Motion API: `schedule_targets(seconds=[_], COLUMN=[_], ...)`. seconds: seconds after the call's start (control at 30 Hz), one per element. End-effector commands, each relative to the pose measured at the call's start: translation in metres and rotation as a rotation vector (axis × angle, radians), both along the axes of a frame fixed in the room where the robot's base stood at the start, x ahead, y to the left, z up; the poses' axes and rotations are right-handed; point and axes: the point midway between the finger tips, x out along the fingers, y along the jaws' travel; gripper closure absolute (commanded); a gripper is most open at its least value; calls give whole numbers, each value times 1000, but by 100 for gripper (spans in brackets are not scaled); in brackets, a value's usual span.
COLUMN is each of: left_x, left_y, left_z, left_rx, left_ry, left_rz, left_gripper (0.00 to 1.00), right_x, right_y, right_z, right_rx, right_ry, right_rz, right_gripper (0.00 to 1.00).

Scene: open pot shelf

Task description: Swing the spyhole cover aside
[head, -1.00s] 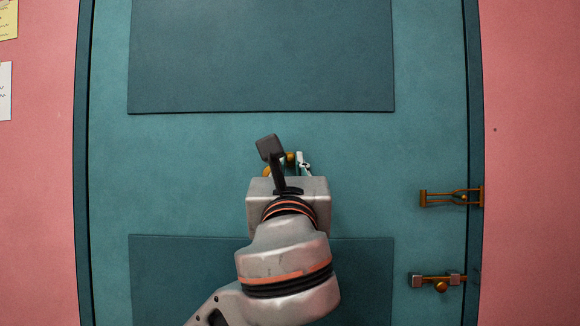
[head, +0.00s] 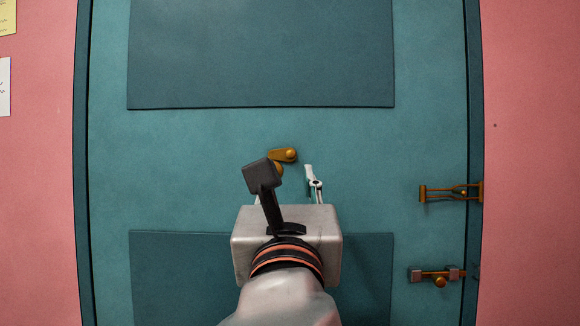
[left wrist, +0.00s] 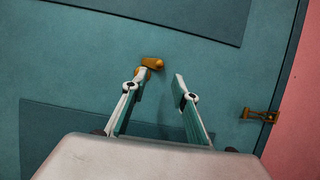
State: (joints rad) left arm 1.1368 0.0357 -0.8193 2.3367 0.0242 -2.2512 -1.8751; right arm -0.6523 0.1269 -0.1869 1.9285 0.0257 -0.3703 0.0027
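The brass spyhole cover (head: 283,155) is on the teal door, lying nearly level with a round knob at its right end. A second round brass part (head: 277,168), perhaps the spyhole rim, shows just below it, partly hidden by my wrist camera. My left gripper (head: 288,181) is just below the cover. In the left wrist view my left gripper (left wrist: 161,76) is open, its two fingers apart with nothing between them. Its left fingertip is close to the cover (left wrist: 153,62) and overlaps the brass in the picture; I cannot tell whether they touch. My right gripper is not in view.
A brass latch (head: 452,192) and a lower brass bolt (head: 437,275) are on the door's right edge. Raised panels (head: 260,55) lie above and below. Pink wall (head: 530,160) flanks the door, with papers at far left. The door face around the cover is clear.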

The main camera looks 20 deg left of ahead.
Motion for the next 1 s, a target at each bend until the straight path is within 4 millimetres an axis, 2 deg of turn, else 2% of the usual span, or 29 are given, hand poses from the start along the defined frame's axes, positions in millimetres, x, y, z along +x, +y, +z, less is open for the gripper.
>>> schedule_targets(seconds=[0.1, 0.3, 0.73, 0.87, 0.97, 1.0], left_x=[-17, -33, -32, -13, 9, 18], left_y=[-6, -10, -9, 0, 12, 18], left_z=[-8, -15, -20, -50, -93, -114], left_rx=[0, 1, -16, -124, -285, -362], left_ry=[2, 1, 10, 58, 118, 144], left_rz=[-3, -1, -7, -44, -89, -103], left_gripper=[72, 72, 72, 72, 72, 72], right_x=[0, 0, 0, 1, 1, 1], right_y=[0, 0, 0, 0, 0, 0], right_z=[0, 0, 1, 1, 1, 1], right_rx=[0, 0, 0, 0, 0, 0], right_ry=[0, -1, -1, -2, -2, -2], right_rz=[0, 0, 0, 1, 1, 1], right_gripper=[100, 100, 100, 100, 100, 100])
